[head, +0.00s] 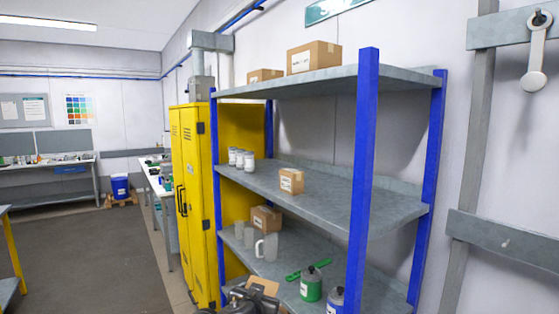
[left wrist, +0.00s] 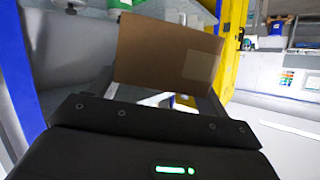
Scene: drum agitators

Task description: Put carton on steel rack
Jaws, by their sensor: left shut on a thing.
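The steel rack (head: 400,204) has blue posts and grey shelves and fills the middle and right of the head view. My left gripper (head: 256,296) is low at the front of the rack, shut on a brown carton (head: 266,285). Only the carton's top part shows there, beside the lowest visible shelf; whether it touches the shelf I cannot tell. In the left wrist view the carton (left wrist: 165,52) is large, slightly tilted, with a paler label patch, just beyond the dark gripper body. My right gripper is in neither view.
Small cartons stand on the middle shelf (head: 291,181) and lower shelf (head: 266,219). White cans (head: 242,159), clear jugs (head: 267,247), a green bottle (head: 311,284) and a green tool (head: 307,270) also occupy shelves. The middle shelf's right half is clear. A yellow cabinet (head: 190,200) adjoins the rack.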

